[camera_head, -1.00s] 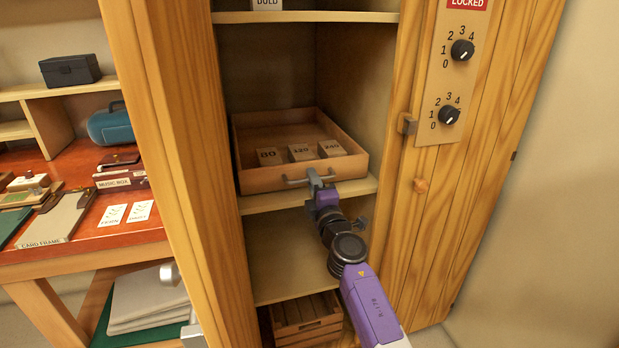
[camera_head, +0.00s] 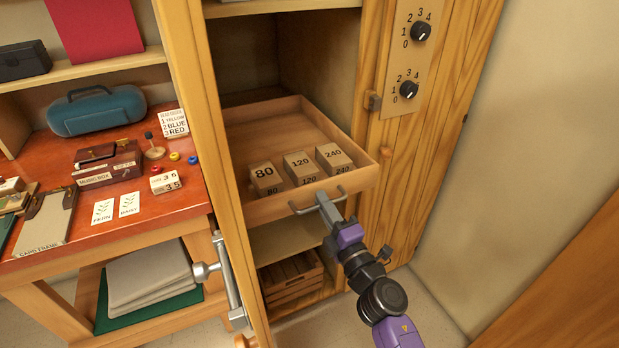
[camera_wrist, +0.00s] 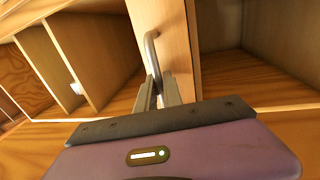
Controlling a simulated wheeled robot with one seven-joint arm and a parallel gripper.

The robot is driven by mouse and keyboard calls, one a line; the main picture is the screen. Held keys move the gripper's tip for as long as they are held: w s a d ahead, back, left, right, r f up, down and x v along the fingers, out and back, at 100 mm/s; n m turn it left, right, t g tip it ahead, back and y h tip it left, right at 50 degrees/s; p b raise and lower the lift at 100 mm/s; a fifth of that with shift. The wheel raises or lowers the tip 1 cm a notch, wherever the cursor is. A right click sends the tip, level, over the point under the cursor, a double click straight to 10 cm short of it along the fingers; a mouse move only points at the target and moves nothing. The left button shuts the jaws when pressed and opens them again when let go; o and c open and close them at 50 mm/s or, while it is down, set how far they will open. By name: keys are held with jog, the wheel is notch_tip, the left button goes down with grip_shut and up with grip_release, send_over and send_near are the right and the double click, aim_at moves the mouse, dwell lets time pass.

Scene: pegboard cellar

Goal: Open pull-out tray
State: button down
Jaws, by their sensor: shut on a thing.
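The pull-out tray (camera_head: 262,212) is a light wooden drawer in the tall cabinet. It stands well out past the shelf front. Three wooden blocks marked 80 (camera_head: 265,178), 120 (camera_head: 301,168) and 240 (camera_head: 334,158) stand in it near its front. A grey metal bar handle (camera_head: 299,210) is on the tray's front; it also shows in the wrist view (camera_wrist: 151,50). In the wrist view, the gripper fingers (camera_wrist: 158,92) close around the bar.
A slatted wooden crate (camera_head: 292,278) sits low in the cabinet. The open cabinet door with a long handle (camera_head: 228,280) is left of the tray. The dial panel (camera_head: 408,70) is right. A red desk (camera_head: 80,190) with small items stands left. Floor at right is clear.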

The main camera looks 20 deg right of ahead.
jog(key=s, duration=0.7)
jog(key=shift+p, duration=0.35)
jog(key=shift+s, duration=0.1)
jog(key=c, duration=1.5)
grip_release()
jog(key=shift+s+f, duration=0.1)
jog(key=s+f+b, duration=0.1)
jog(key=s+b, duration=0.1)
jog(key=s, duration=0.5)
jog(key=shift+s+f, duration=0.15)
jog(key=shift+s, duration=0.05)
